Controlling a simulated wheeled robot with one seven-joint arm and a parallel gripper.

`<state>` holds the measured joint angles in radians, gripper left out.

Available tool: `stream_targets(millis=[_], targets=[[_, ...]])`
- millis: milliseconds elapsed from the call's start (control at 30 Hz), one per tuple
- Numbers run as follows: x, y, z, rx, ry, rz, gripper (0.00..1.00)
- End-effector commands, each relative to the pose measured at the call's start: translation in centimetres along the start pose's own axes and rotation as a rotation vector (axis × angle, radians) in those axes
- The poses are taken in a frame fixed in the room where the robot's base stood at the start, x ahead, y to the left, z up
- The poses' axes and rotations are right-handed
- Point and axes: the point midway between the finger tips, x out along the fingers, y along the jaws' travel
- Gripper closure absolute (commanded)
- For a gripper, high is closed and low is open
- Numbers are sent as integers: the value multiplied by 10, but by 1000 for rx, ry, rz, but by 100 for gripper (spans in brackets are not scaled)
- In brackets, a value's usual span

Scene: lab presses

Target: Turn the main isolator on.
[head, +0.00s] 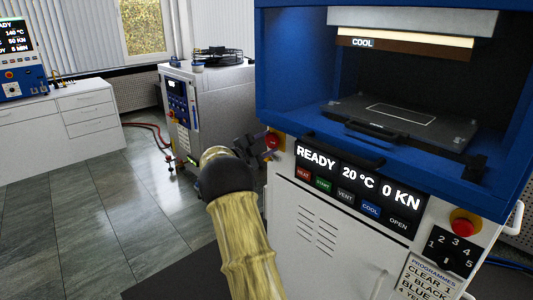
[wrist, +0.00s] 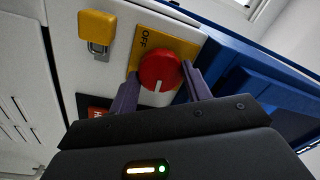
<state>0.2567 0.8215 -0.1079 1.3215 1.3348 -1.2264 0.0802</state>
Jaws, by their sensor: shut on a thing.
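The main isolator is a red rotary knob (wrist: 160,68) on a yellow plate (wrist: 182,46), seen in the wrist view. The word OFF shows at the plate's upper left; any other label is hidden. The knob's white mark points towards my gripper's body, at the bottom of the picture. My gripper (wrist: 160,80) is shut on the knob, one finger on each side. In the head view the red knob (head: 272,141) shows at the left edge of the blue and white press, with my gripper (head: 258,150) at it.
A yellow padlock (wrist: 98,28) hangs beside the isolator plate. The press panel (head: 350,180) reads READY, 20 °C, 0 KN. A red emergency button (head: 465,223) and a programme dial (head: 450,248) sit lower right.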

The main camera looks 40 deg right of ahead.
Motion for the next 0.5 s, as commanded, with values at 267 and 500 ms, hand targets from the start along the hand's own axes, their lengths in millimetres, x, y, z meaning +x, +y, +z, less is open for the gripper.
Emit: stream_targets(millis=[267, 500], targets=[[0, 1, 1, 96, 6, 4, 75], [0, 0, 0, 111, 7, 5, 75]])
